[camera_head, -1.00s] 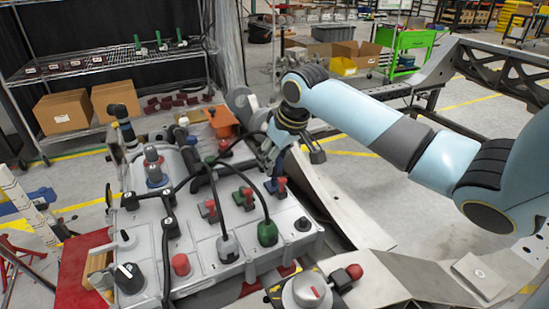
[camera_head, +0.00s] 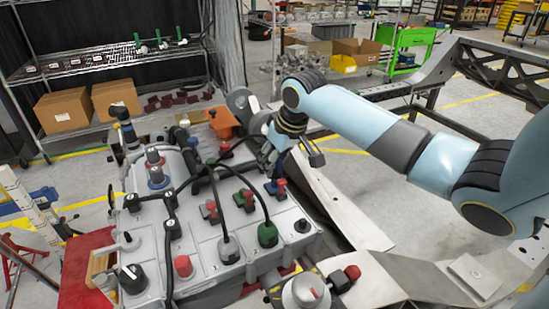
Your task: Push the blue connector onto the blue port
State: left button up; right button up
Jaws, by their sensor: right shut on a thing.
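My right gripper (camera_head: 268,164) comes in from the right and points down, just above and behind the blue port. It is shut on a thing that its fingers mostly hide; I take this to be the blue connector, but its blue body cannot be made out. The blue port (camera_head: 271,188) has a red lever and sits at the right rear of the grey chassis panel (camera_head: 200,250). I cannot tell whether the held thing touches the port. My left gripper is not in view.
A green connector (camera_head: 267,234) and a grey connector (camera_head: 228,249) with black cables stand at the panel's front. Other red-levered ports (camera_head: 248,199) lie left of the blue one. Black cables arch over the panel. An orange part (camera_head: 222,122) stands behind.

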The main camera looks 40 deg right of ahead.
aim_at(275, 179)
dwell(0.4)
jog(key=shift+p, duration=0.45)
jog(key=shift+f, duration=0.15)
jog(key=shift+f+b, duration=0.55)
jog(key=shift+f, duration=0.55)
jog(key=shift+f, duration=0.5)
jog(key=o, duration=1.2)
